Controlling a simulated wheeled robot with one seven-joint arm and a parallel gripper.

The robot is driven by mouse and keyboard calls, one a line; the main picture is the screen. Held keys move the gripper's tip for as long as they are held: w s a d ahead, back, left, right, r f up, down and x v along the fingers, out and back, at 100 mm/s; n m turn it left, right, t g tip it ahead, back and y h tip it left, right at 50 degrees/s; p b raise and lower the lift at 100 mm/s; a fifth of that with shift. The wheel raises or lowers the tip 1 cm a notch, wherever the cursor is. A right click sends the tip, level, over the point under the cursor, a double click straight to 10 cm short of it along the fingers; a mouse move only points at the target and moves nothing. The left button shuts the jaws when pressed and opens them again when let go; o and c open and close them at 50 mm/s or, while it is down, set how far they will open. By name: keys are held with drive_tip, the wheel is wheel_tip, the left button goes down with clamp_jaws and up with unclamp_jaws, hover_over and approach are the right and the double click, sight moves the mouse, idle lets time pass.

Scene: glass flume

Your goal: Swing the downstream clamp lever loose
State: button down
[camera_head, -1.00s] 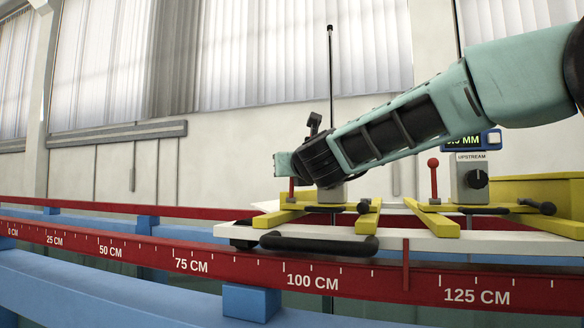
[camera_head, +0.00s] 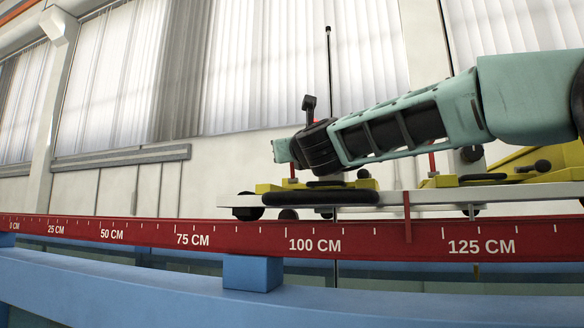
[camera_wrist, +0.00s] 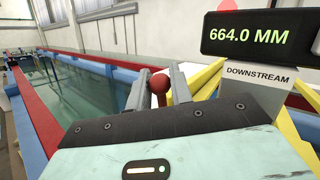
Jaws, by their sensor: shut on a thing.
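The downstream clamp lever (camera_wrist: 159,85) shows in the wrist view as a red ball knob between the two grey fingers of my gripper (camera_wrist: 161,78). My gripper is shut on it. The downstream gauge (camera_wrist: 256,78) stands just to the right, with a display (camera_wrist: 250,36) reading 664.0 MM. In the head view, a bit of red lever stem (camera_head: 293,171) shows under my wrist, above the yellow clamp base (camera_head: 270,187). My fingertips and the knob are hidden there. The lever's exact tilt cannot be told.
A white carriage (camera_head: 400,197) sits over the red scale rail (camera_head: 370,240) near 100 to 125 CM. A second red lever (camera_head: 432,164) is partly hidden by my arm. A thin black rod (camera_head: 329,80) rises behind my wrist. Blue beams (camera_head: 130,275) run in front.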

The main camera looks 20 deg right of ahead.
drive_tip(key=shift+s+a+f+n+t+b, duration=0.2)
drive_tip(key=shift+f+n+t+b, duration=0.15)
drive_tip(key=shift+b, duration=0.65)
drive_tip(key=shift+s+r+b, duration=0.1)
drive_tip(key=shift+r+b, duration=0.1)
drive_tip(key=shift+b, duration=0.25)
drive_tip(key=c, duration=1.3)
unclamp_jaws()
drive_tip(key=shift+s, duration=0.1)
drive_tip(key=b+v, duration=0.4)
drive_tip(key=v, duration=0.8)
